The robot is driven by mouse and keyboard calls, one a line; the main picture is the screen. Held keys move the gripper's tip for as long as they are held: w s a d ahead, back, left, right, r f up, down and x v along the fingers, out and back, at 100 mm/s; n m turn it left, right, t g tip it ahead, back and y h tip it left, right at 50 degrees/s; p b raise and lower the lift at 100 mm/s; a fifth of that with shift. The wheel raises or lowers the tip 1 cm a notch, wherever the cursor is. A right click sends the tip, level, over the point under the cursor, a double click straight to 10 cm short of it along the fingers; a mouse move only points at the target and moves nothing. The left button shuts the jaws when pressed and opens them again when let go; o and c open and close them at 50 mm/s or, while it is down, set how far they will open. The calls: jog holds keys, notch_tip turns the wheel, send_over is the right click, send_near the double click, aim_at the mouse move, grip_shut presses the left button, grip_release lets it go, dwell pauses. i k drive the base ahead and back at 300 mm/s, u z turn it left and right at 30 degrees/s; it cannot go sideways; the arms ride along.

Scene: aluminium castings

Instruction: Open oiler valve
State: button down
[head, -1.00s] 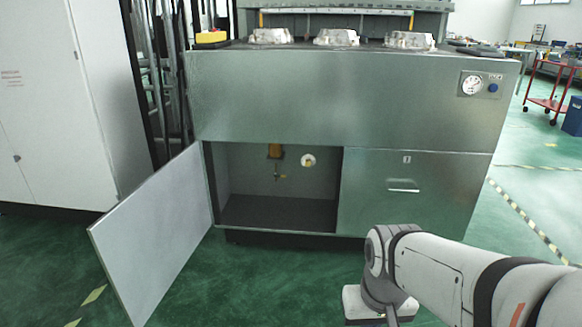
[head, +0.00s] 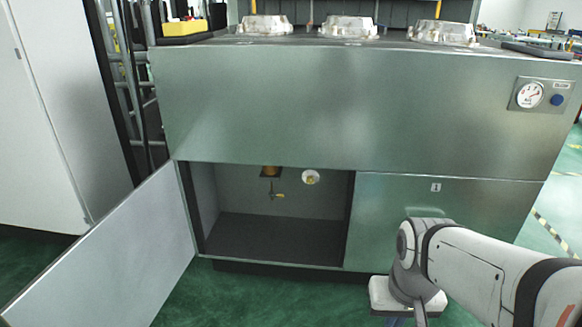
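The oiler (head: 271,171) is a small amber cup inside the open lower-left compartment of the metal cabinet. Its upper part is hidden by the compartment's top edge. A small brass valve with a yellow lever (head: 279,197) hangs below it, near the back wall. The lever looks roughly level, but it is too small to tell its setting. A round pale gauge or fitting (head: 310,177) is to its right. My arm is at the lower right, outside the cabinet and apart from the valve. My gripper points down at the bottom edge, and its fingertips are out of view.
The compartment's door (head: 118,262) stands swung open to the left. The closed right panel (head: 388,212) is behind my arm. Several castings (head: 348,27) sit on top. Green floor in front is clear.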

aim_at(271, 193)
jog(key=u, duration=0.35)
jog(key=i, duration=0.85)
jog(key=u, duration=0.2)
